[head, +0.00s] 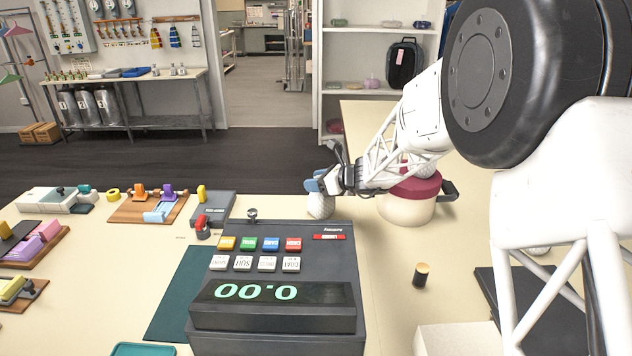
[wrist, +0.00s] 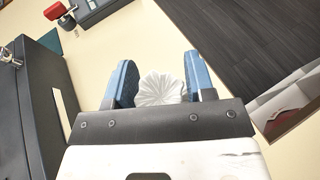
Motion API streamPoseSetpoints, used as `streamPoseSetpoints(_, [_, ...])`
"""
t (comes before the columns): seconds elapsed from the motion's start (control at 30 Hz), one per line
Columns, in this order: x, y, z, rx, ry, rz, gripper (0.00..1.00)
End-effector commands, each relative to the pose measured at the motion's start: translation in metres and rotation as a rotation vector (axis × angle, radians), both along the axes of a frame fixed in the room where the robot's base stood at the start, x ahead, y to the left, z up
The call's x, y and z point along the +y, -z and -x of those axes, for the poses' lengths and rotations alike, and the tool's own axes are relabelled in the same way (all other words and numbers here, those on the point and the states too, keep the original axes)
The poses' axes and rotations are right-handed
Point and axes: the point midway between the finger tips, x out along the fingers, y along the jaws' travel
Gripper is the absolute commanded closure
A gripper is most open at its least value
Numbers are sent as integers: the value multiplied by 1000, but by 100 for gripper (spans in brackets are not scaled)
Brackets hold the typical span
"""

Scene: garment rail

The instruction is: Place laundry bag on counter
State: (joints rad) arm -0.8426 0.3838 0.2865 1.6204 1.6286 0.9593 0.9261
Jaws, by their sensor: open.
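A white pleated bundle, which looks like the laundry bag (head: 321,206), is on the cream counter (head: 390,285) behind the black register, under my gripper (head: 318,184). In the wrist view the bag (wrist: 161,88) shows as a gathered white bundle between the two blue fingers of my gripper (wrist: 158,80). The fingers are spread, with a visible gap on the left; on the right the gap is narrow and I cannot tell whether the finger touches. The bag's lower part is hidden by the gripper's body in the wrist view.
The black register (head: 275,270) stands close in front of the bag. A round cream container with a dark pink top (head: 405,208) stands to the right, partly behind my arm. A small dark cylinder (head: 421,277) stands on the counter. Bare counter lies between them.

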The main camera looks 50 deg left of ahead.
Motion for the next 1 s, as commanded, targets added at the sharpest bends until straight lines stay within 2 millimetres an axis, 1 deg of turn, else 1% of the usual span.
streamPoseSetpoints(0.17, [-1,-3,-1,0,0,0,51])
streamPoseSetpoints(0.37, [-16,-10,-6,-1,2,-1,51])
streamPoseSetpoints(0.57, [-42,-19,-15,-1,2,0,51])
streamPoseSetpoints(0.8, [-76,-33,-26,0,1,0,51])
streamPoseSetpoints(1.0, [-97,-40,-33,1,1,0,51])
